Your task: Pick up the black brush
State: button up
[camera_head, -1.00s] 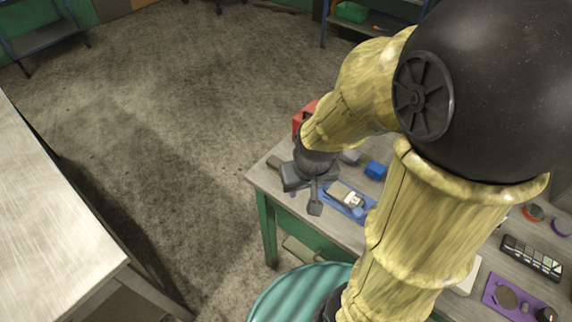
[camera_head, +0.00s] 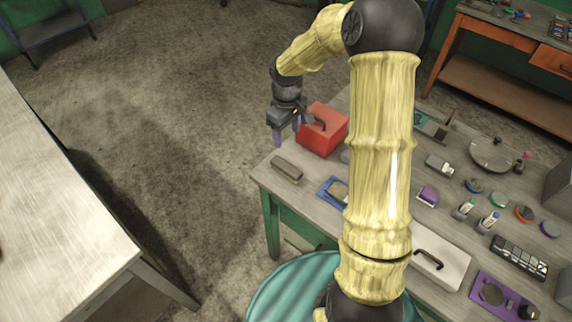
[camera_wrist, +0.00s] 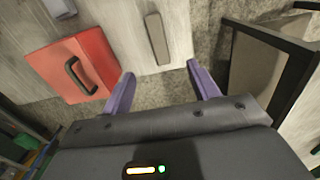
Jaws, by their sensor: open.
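The brush (camera_head: 286,169), a dark grey-brown oblong block, lies on the near left corner of the workbench. In the wrist view the brush (camera_wrist: 157,38) lies ahead of the fingers, roughly lengthwise between their lines. My gripper (camera_head: 287,134) is open and empty, with its purple fingers apart. It is above and beyond the brush, out by the table's far left edge beside the red box. In the wrist view the fingertips (camera_wrist: 160,75) are clear of the brush, with floor showing between them.
A red box (camera_head: 322,130) with a black handle stands right beside my gripper and also shows in the wrist view (camera_wrist: 72,68). A blue tray (camera_head: 331,190) lies right of the brush. A white box (camera_head: 440,262) and several small items occupy the bench. Floor left of it is clear.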

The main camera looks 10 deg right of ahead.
jog(key=shift+w+d, duration=0.15)
jog(key=shift+w, duration=0.35)
jog(key=shift+f, duration=0.1)
jog(key=p, duration=0.3)
send_near(286, 166)
notch_tip(286, 166, down, 5)
jog(key=shift+d+f, duration=0.1)
jog(key=shift+d, duration=0.05)
jog(key=shift+w+f+p, duration=0.1)
jog(key=shift+f+p, duration=0.8)
jog(key=shift+f, duration=1.7)
jog(key=shift+a, duration=0.2)
jog(key=shift+d, duration=0.15)
